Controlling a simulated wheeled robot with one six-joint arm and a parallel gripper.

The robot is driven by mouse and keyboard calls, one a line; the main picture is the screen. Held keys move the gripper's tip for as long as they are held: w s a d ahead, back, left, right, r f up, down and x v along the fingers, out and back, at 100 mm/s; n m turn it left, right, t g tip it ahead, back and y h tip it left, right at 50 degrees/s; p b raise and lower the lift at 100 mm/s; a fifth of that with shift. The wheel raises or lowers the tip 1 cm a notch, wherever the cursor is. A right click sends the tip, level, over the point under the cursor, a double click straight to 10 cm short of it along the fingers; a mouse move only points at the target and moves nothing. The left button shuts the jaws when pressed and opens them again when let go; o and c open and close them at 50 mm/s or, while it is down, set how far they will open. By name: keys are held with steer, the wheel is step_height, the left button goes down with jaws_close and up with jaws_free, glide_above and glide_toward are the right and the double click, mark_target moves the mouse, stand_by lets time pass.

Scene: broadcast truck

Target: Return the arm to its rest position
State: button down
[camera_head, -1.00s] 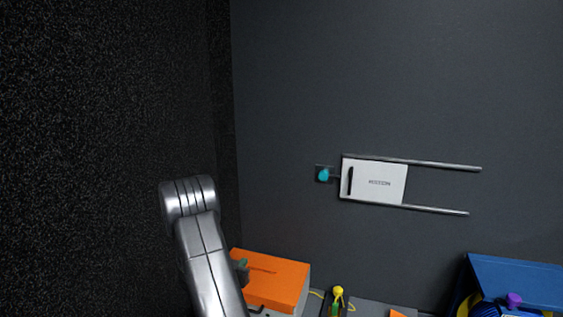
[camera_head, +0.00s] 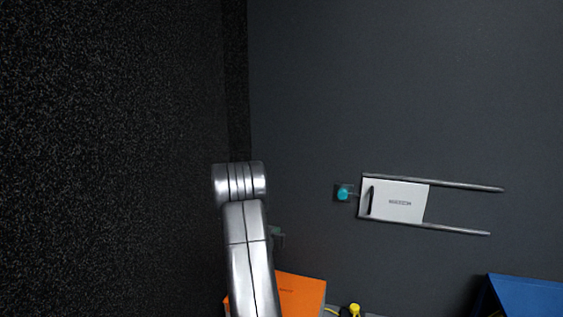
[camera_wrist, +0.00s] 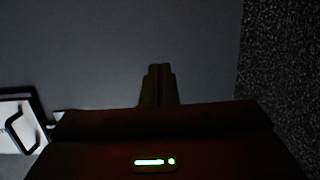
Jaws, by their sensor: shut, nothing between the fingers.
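My arm (camera_head: 245,235) rises in the lower middle of the head view, its upper joint bent in front of the dark speckled wall. My gripper (camera_wrist: 158,72) shows in the wrist view as two dark fingers close together, shut and empty, with a plain grey wall behind them.
A white panel (camera_head: 397,201) sits between two metal rails on the grey wall, with a teal knob (camera_head: 343,194) to its left. An orange box (camera_head: 302,294) is partly behind my arm. A blue bin (camera_head: 530,296) stands lower right. A white panel with a black handle (camera_wrist: 18,122) shows in the wrist view.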

steer(key=shift+w+d+r, duration=0.2)
steer(key=shift+w, duration=0.45)
steer(key=shift+w+d+r, duration=0.15)
steer(key=shift+w+d, duration=0.05)
steer(key=shift+w, duration=0.45)
steer(key=shift+s+d, duration=0.1)
